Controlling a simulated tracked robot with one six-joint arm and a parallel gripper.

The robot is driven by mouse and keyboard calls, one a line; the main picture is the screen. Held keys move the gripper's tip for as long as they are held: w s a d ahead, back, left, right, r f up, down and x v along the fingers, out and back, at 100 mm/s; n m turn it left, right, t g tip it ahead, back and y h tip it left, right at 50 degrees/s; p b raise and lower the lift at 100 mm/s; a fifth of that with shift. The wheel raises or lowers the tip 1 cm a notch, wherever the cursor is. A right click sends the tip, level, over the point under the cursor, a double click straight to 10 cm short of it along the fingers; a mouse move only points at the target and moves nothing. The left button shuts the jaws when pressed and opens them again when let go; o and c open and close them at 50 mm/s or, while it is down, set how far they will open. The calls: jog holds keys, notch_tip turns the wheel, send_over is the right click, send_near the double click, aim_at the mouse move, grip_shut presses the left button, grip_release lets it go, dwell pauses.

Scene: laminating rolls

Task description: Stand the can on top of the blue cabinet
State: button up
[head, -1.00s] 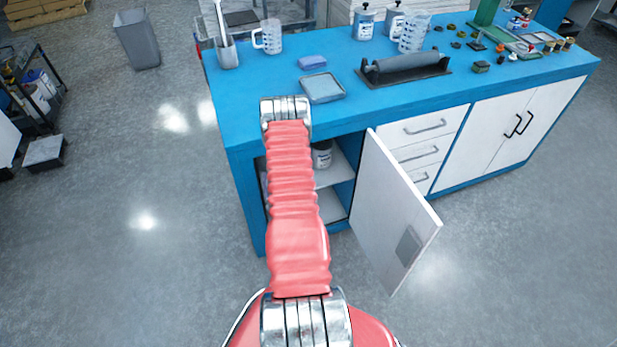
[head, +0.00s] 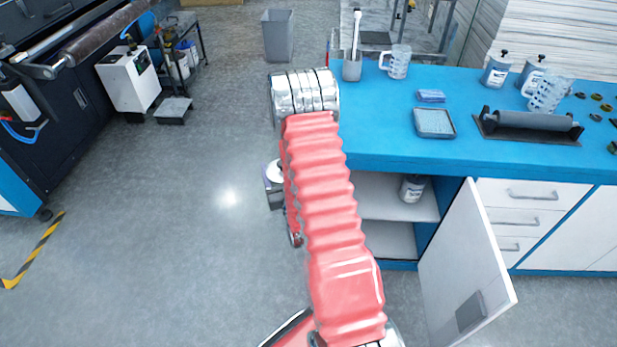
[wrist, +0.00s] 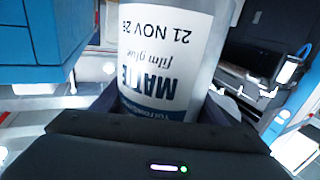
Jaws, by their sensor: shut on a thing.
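The can (wrist: 165,60), white-labelled with "MATTE film glue" and a date, fills the middle of the wrist view, its print upside down in that picture. My gripper (wrist: 160,112) is shut around it. In the head view my gripper (head: 272,190) shows partly behind my red arm, left of the cabinet, with the pale top of the can (head: 275,171) above it; my arm hides the rest. The blue cabinet (head: 385,160) stands at the right with a flat blue top. The can is apart from it, out over the floor.
The cabinet's white door (head: 465,265) hangs open; another can (head: 413,187) stands on its shelf. On the top are a tool cup (head: 352,68), a jug (head: 397,62), a tray (head: 434,123), a blue sponge (head: 431,96) and a roller (head: 527,121). Bare blue top lies along the front edge.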

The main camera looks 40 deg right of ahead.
jog(key=w+a+r+n+y, duration=0.2)
jog(key=w+a+r, duration=0.3)
jog(key=a, duration=0.8)
jog(key=w+a+r+n+t+y, duration=0.1)
jog(key=w+a+r+y, duration=0.4)
jog(key=a, duration=0.7)
notch_tip(320, 180, up, 3)
jog(key=shift+a+f+n, duration=0.15)
jog(key=shift+a+n, duration=0.2)
jog(key=shift+n, duration=0.35)
